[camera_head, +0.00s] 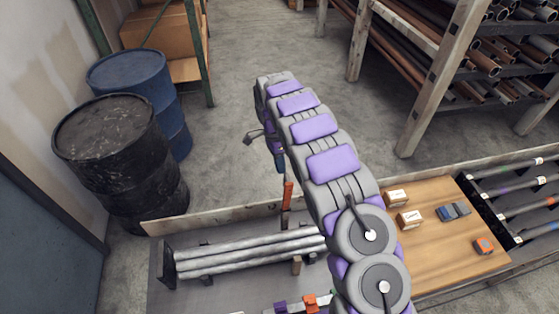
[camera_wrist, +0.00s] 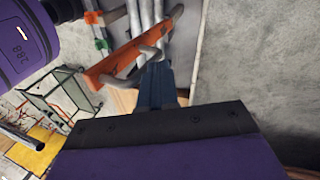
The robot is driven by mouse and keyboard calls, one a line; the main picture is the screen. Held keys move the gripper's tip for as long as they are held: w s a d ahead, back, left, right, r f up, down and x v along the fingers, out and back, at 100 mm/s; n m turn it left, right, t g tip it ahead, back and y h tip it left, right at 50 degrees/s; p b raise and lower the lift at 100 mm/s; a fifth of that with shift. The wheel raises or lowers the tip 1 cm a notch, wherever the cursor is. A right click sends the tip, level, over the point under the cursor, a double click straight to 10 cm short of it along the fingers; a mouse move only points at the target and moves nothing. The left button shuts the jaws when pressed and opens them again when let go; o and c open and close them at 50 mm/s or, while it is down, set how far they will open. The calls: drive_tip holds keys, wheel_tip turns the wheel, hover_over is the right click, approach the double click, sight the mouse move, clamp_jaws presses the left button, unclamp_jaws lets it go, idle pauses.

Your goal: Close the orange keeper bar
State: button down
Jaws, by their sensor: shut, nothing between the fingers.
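The orange keeper bar (camera_head: 288,195) stands roughly upright at the back of the pipe cradle in the head view. In the wrist view the bar (camera_wrist: 128,48) runs diagonally across the upper middle, with a grey bent handle (camera_wrist: 150,52) on it. Several grey pipes (camera_head: 245,255) lie side by side in the cradle. My gripper (camera_head: 280,168) is just above the bar in the head view. Its blue fingers (camera_wrist: 157,72) are shut and empty, close to the grey handle in the wrist view. I cannot tell whether they touch it.
A wooden board (camera_head: 435,240) with small boxes (camera_head: 410,219) and an orange block (camera_head: 484,246) lies right of my arm. Black and blue barrels (camera_head: 120,150) stand at the left. A pipe rack (camera_head: 445,75) stands at the back right. The floor behind the bench is open.

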drive_tip(key=shift+s+d, duration=0.15)
drive_tip(key=shift+d, duration=0.25)
drive_tip(key=shift+s+a, duration=0.1)
drive_tip(key=shift+s, duration=0.05)
